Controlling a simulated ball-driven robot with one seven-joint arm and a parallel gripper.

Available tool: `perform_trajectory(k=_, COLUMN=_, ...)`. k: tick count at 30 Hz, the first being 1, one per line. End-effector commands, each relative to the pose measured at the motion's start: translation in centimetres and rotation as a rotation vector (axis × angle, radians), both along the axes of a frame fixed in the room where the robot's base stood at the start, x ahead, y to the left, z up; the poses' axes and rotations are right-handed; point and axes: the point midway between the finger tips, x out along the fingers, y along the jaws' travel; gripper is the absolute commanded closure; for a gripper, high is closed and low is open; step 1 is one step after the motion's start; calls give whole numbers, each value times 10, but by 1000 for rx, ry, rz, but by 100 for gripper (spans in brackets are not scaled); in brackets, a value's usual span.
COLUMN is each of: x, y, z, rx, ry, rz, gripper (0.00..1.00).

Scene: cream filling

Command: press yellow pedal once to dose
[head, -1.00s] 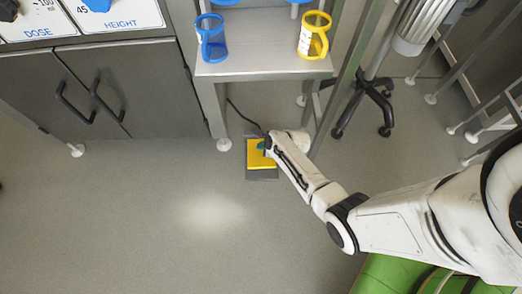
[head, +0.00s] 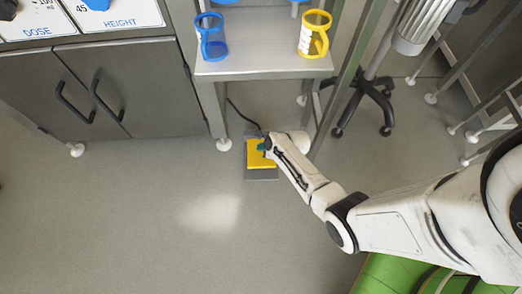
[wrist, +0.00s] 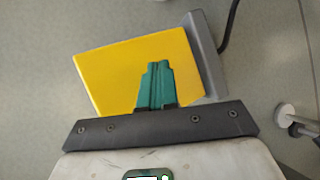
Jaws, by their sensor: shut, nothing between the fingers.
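The yellow pedal (head: 256,158) sits on the floor in a grey housing, below the front of the metal stand. In the wrist view the yellow pedal (wrist: 120,72) fills the middle, with its grey housing (wrist: 208,55) along the right side. My gripper (head: 264,146) reaches down over the pedal from the right. In the wrist view the green fingers of my gripper (wrist: 157,68) are closed together and overlap the pedal plate. I cannot tell whether the fingertips touch it. The fingers hide part of the plate.
A black cable (wrist: 232,22) runs from the housing. The metal stand (head: 262,66) holds a blue jug (head: 212,42) and a yellow jug (head: 312,38). A wheeled black base (head: 372,98) stands at the right. Grey cabinets (head: 110,90) are at the left. Floor in front is clear.

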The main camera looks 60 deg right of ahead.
Motion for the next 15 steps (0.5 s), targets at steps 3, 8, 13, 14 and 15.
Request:
perform_trajectory(k=3, x=0, y=0, z=-2, rx=0, ry=0, rz=0, gripper=100)
perform_trajectory(k=8, x=0, y=1, z=-3, rx=0, ry=0, rz=0, gripper=100)
perform_trajectory(k=13, x=-1, y=1, z=-5, rx=0, ry=0, rz=0, gripper=100)
perform_trajectory(k=14, x=-1, y=1, z=-6, rx=0, ry=0, rz=0, gripper=100)
perform_trajectory(k=15, x=-1, y=1, z=-6, rx=0, ry=0, rz=0, gripper=100)
